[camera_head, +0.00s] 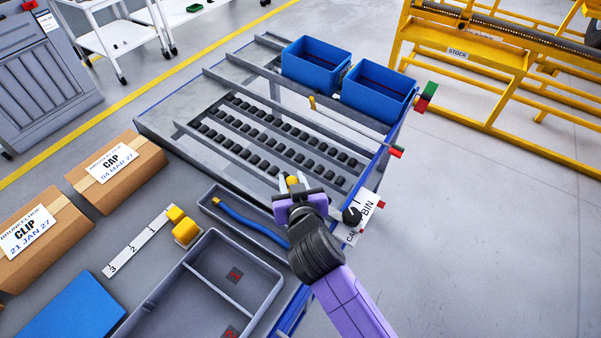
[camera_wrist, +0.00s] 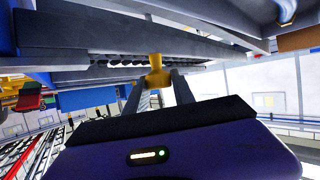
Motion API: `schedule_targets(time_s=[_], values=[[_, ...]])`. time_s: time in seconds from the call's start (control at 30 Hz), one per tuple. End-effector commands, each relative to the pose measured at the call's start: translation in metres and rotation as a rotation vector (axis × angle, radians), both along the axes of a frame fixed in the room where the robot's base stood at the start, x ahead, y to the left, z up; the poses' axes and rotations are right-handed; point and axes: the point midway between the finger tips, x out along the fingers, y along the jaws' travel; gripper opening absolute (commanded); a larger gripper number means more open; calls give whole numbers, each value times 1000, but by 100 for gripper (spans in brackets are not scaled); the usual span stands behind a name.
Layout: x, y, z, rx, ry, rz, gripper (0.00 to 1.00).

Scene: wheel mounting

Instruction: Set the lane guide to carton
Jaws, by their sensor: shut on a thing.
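My gripper (camera_head: 293,187) is at the near end of the roller lane. In the wrist view its two fingers (camera_wrist: 158,88) are shut on a yellow knob (camera_wrist: 155,66), next to grey rails. The knob shows in the head view as a small yellow piece (camera_head: 291,181) between the fingers. The lane guide (camera_head: 235,155) appears to be a grey rail beside the black rollers; my gripper hides where the knob joins it. A white sign (camera_head: 367,208) at the frame's right edge reads "BIN" and a partly hidden "CA…". A black round part (camera_head: 352,215) covers some of it.
Two blue bins (camera_head: 316,65) (camera_head: 378,92) stand at the lane's far right. Another yellow knob (camera_head: 312,102) stands on a rail. A grey divided tray (camera_head: 205,285), a blue-handled tool (camera_head: 245,222) and cartons (camera_head: 118,170) lie left of my arm. Open floor (camera_head: 480,220) lies right.

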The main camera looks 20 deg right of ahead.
Motion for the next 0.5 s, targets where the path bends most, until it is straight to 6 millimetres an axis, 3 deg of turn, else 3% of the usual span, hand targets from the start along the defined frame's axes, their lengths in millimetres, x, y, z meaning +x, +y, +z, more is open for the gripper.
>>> schedule_targets(time_s=[0.27,0.3,0.4,0.5], values=[[-4,5,-1,1,5,4,0],[-4,5,-2,2,6,5,32],[-4,5,-2,2,6,4,52],[-3,4,-1,2,5,3,52]])
